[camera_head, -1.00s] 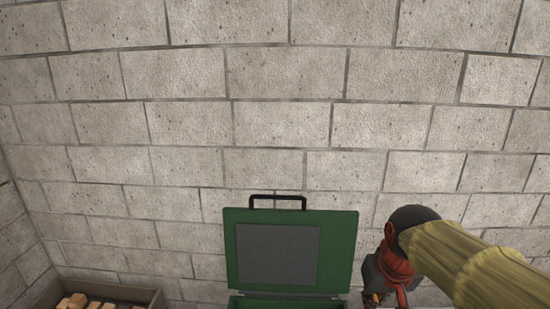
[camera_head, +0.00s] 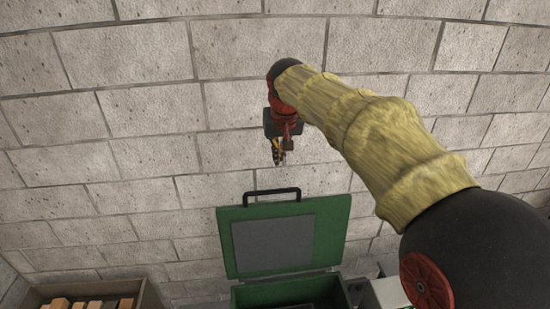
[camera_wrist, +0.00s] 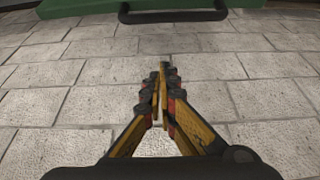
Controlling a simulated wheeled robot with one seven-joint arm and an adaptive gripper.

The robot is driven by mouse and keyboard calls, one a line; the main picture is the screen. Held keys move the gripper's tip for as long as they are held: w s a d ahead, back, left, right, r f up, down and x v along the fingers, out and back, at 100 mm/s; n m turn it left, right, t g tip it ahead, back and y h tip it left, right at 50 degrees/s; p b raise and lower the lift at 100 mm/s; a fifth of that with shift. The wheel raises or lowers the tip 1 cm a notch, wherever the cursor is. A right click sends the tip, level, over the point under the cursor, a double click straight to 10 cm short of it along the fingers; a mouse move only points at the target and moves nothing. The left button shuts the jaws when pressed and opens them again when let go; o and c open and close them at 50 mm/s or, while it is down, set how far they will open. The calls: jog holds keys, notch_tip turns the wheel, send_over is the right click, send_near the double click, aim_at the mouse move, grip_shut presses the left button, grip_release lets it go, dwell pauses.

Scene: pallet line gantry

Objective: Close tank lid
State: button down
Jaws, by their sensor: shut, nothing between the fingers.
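The green tank lid (camera_head: 284,242) stands open and upright against the block wall, with a dark grey panel on its inner face. A black handle (camera_head: 271,194) sits on its top edge. The green tank body (camera_head: 285,293) shows below it, cut off by the bottom of the head view. My gripper (camera_head: 279,163) is above the lid, apart from the handle, pointing down. In the wrist view my gripper (camera_wrist: 161,68) is shut and empty. The lid edge (camera_wrist: 85,7) and handle (camera_wrist: 172,15) show at the top of that view, clear of the fingers.
A bin (camera_head: 150,297) with several wooden blocks stands at the lower left. A light grey box (camera_head: 386,294) stands right of the tank. The block wall (camera_head: 130,90) rises close behind the lid. The space left of my gripper is free.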

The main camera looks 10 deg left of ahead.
notch_tip(320, 180, down, 8)
jog(key=p, duration=0.2)
jog(key=shift+s+p, duration=0.3)
jog(key=shift+p, duration=0.05)
jog(key=shift+s, duration=0.1)
dwell(0.3)
